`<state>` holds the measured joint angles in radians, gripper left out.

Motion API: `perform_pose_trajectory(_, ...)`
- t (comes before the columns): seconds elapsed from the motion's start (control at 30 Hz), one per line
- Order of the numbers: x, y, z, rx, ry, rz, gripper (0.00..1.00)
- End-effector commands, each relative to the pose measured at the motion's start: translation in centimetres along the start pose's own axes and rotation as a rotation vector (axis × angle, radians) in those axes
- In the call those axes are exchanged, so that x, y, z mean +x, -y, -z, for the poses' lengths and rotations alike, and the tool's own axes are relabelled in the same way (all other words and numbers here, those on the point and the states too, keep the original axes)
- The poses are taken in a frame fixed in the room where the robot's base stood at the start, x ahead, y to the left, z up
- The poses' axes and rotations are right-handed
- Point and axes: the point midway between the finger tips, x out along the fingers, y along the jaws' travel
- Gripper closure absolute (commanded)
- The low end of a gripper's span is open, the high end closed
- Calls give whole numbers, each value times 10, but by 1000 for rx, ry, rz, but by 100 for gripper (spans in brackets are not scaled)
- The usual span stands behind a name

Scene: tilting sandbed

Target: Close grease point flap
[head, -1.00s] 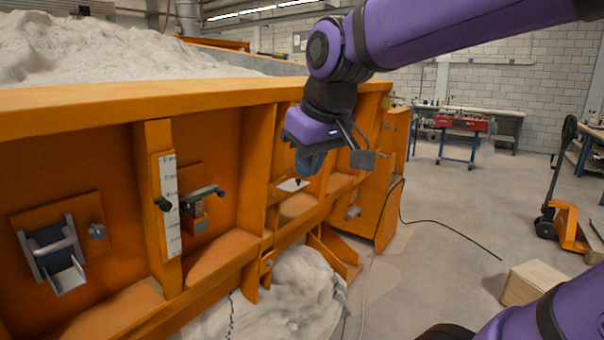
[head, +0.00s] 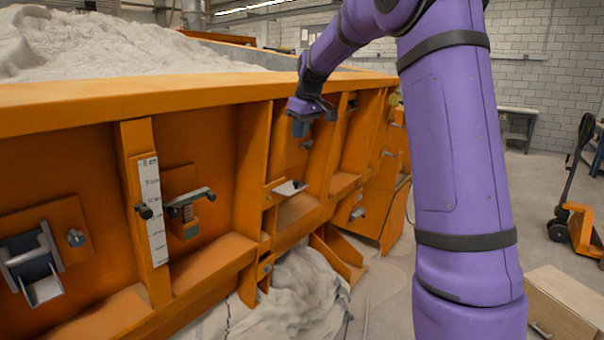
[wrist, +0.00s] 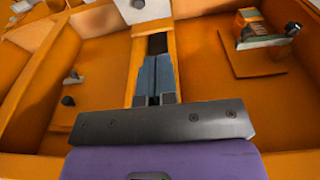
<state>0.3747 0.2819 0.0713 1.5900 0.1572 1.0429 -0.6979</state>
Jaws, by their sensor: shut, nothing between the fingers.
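A pale grey flap (head: 290,188) with a small black knob stands out roughly level from the orange side wall in the head view. I take it to be the grease point flap. A pale plate with a dark knob, likely the same flap (wrist: 145,12), shows at the top edge of the wrist view, partly cut off. My gripper (head: 299,129) is above the flap in the head view, apart from it. In the wrist view its blue fingers (wrist: 157,45) are together and empty, in front of an orange rib.
A lever latch with a green block (head: 188,205) and a white scale strip (head: 152,210) are on the wall to the left. A grey bracket (head: 33,262) is farther left. Orange ribs (head: 253,160) divide the wall. Sand (head: 290,290) lies below; a wooden box (head: 560,305) stands right.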

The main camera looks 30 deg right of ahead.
Motion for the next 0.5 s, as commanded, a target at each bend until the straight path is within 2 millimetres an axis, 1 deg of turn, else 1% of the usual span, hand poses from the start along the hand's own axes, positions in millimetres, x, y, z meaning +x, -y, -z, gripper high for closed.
perform_pose_trajectory(0.03,8,-11,4,-4,1,6,100)
perform_pose_trajectory(0.1,14,-20,7,-12,2,12,100)
perform_pose_trajectory(0.2,20,-27,10,-18,2,17,100)
perform_pose_trajectory(0.37,30,-30,10,-21,2,19,100)
perform_pose_trajectory(0.5,49,-29,10,-21,3,19,100)
